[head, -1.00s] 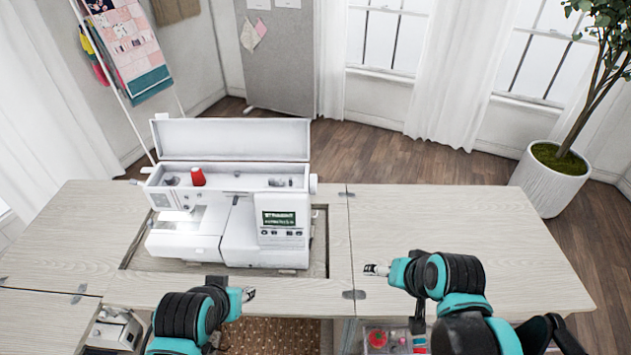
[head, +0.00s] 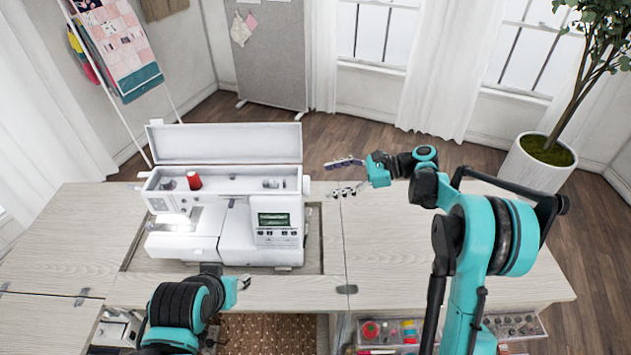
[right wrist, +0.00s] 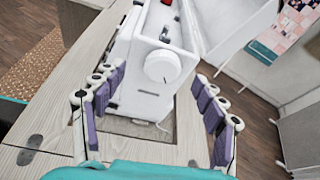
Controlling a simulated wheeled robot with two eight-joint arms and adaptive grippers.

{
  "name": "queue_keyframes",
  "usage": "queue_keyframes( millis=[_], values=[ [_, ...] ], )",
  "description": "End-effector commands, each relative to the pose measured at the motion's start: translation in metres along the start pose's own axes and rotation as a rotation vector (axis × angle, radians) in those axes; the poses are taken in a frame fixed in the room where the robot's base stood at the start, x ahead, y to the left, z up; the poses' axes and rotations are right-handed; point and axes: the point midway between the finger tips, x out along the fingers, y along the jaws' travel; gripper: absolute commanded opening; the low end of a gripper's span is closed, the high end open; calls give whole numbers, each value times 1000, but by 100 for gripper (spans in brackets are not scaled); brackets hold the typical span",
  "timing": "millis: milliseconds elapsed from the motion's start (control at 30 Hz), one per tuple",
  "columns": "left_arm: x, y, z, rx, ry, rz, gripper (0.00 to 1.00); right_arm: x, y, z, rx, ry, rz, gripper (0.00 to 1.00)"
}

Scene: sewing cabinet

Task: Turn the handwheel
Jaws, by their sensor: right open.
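The white sewing machine (head: 232,215) stands in the cabinet opening with its lid up. Its handwheel (head: 306,184) sticks out at the right end of the machine. In the right wrist view the handwheel (right wrist: 163,66) is a round white knob facing the camera. My right gripper (head: 334,176) is open and empty, to the right of the handwheel and apart from it. In the right wrist view its purple-padded fingers (right wrist: 165,98) spread to either side, with the handwheel between and beyond them. My left gripper (head: 243,283) is low in front of the machine; its jaws are too small to judge.
A red thread spool (head: 194,181) sits in the machine's top tray, under the raised lid (head: 225,143). The wooden tabletop right of the machine (head: 400,255) is clear. Open drawers with sewing supplies (head: 390,331) show below the front edge.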

Motion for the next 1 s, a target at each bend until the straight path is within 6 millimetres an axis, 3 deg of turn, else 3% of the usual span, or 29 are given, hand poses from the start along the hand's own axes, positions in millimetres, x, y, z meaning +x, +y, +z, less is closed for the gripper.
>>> queue_keyframes(
  millis=[200, 500, 1000],
  values=[
    [-9, 0, -6, 0, 0, 0, 40, -6, -19, -28, 196, -207, 71, 71],
    [-11, 0, -8, 0, 0, 0, 40, -11, -18, -48, 302, -321, 137, 71],
    [3, 0, 2, 0, 0, 0, 40, 54, -11, -26, 304, -324, 140, 71]
  ],
)
